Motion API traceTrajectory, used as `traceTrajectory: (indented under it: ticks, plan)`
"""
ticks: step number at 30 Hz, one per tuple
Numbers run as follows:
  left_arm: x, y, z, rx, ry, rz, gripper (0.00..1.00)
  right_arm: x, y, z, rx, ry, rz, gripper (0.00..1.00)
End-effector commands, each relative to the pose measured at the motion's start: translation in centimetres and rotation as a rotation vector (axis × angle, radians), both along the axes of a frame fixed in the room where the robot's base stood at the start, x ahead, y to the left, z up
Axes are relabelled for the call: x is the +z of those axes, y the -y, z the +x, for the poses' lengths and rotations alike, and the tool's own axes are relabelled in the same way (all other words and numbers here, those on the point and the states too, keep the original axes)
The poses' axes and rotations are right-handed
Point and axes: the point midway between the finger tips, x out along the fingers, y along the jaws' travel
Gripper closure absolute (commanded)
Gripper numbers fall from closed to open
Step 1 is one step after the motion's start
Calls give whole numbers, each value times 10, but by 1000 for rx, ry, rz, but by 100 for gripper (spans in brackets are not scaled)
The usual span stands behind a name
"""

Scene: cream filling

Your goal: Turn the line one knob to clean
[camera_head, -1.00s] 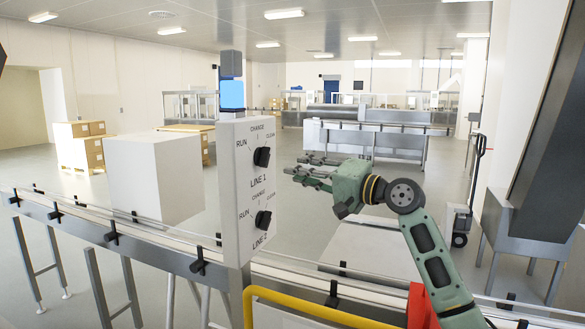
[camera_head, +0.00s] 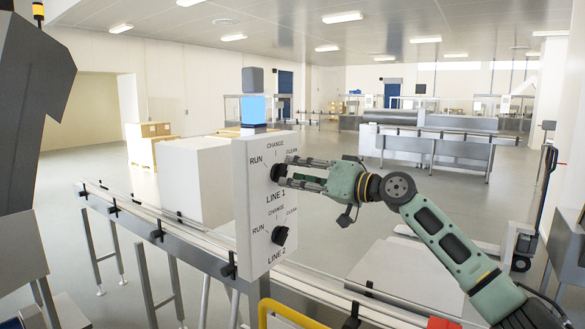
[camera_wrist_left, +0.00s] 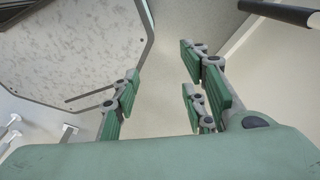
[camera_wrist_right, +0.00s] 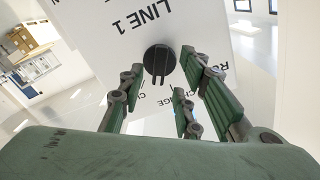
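The white control panel (camera_head: 243,220) carries two round black knobs. The line one knob (camera_head: 275,172) is the upper one, with RUN, CHANGE and CLEAN around it. My right gripper (camera_head: 287,170) reaches it from the right, fingers level on either side. In the right wrist view the knob (camera_wrist_right: 159,60) sits between and just ahead of the open fingers (camera_wrist_right: 160,75); contact is not clear. Its raised bar looks about upright there; I cannot tell which mark it points at. My left gripper (camera_wrist_left: 160,72) shows only in the left wrist view, open and empty.
The line two knob (camera_head: 279,235) is just below. A dark machine (camera_head: 22,130) stands at the left.

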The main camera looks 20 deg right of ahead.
Motion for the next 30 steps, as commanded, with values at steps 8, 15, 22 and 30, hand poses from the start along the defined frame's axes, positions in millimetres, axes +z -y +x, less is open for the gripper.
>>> traceTrajectory:
  ticks: [8,15,22,30]
  plan:
    - [10,20,-1,-2,-1,-23,60,0,-13,17,0,0,1,69]
    - [9,24,-1,-7,-1,-28,60,-1,-13,17,-1,0,1,70]
    - [9,17,-1,-5,-1,-20,60,-1,-12,17,-1,-1,0,91]
    - [9,14,-1,-1,-1,-16,60,-1,-12,17,-1,-1,0,100]
